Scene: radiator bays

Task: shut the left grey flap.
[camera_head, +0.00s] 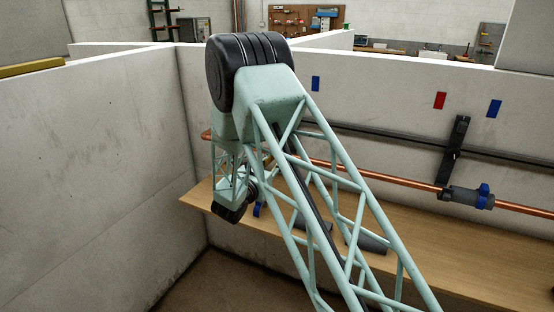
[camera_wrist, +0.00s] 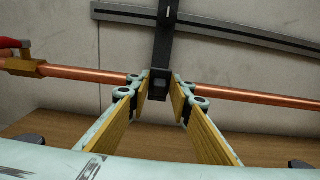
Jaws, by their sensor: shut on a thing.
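In the wrist view, a dark grey upright bar (camera_wrist: 165,38) stands against the wall. It ends low in a small dark block (camera_wrist: 158,86) at the level of the copper pipe; I take this bar and block to be the left grey flap. My gripper (camera_wrist: 162,83) has its two yellow-padded fingers on either side of the block, closed on it. The copper pipe (camera_wrist: 85,74) runs to both sides behind the fingertips. In the head view, my arm hides the flap and the fingertips.
A similar dark bar (camera_head: 457,146) leans at the right, near a grey fitting with blue parts (camera_head: 468,198). A wooden shelf (camera_head: 460,262) runs below the pipe, with dark grey pieces (camera_head: 368,241) on it. A partition wall (camera_head: 95,170) stands at left. A red-handled brass fitting (camera_wrist: 25,67) is left on the pipe.

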